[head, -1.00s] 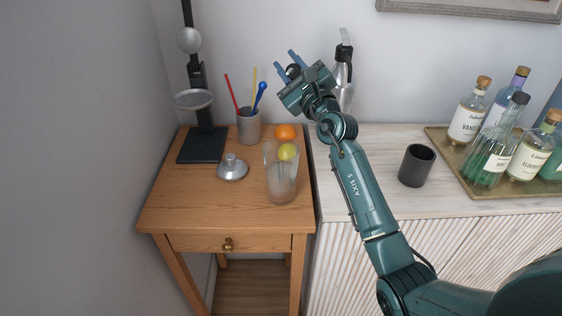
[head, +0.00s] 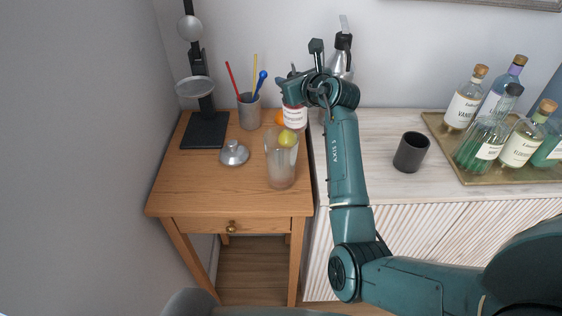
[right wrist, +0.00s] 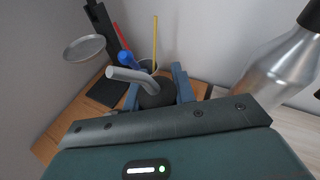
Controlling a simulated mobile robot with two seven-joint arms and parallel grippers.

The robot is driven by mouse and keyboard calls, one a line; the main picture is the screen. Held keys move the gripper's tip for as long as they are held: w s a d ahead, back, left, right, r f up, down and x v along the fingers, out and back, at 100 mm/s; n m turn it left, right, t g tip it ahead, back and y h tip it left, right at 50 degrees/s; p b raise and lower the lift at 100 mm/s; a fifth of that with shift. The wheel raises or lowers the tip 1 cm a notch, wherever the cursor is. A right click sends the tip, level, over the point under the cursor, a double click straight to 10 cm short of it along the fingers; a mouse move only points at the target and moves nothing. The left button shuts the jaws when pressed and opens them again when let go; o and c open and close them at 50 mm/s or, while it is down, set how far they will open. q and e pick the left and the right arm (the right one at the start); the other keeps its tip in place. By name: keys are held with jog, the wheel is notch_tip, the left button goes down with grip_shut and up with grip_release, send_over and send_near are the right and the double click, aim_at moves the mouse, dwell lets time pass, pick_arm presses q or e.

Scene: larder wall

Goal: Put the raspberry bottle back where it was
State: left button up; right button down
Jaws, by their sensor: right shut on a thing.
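The raspberry bottle (head: 294,118) shows a white label with red lettering below my right gripper (head: 297,84) in the head view. The gripper is shut on its upper part. In the right wrist view its dark stopper (right wrist: 157,94) with a bent grey spout stands between the fingers. The bottle looks about upright at the back right of the wooden side table (head: 185,190), in front of part of an orange (head: 280,118). A clear glass with a lemon hides its foot, so I cannot tell whether it touches the table. My left gripper is not in view.
A clear glass (head: 281,172) with a lemon stands just in front. A pen cup (head: 249,113), a silver lid (head: 233,154) and a black stand (head: 204,130) are to the left. A steel siphon (head: 341,62) is behind. A dark cup (head: 411,152) and a bottle tray (head: 480,178) stand right.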

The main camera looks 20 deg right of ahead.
jog(key=shift+w+d+f+m+g, duration=0.1)
jog(key=shift+f+m+g, duration=0.3)
jog(key=shift+f+g, duration=0.25)
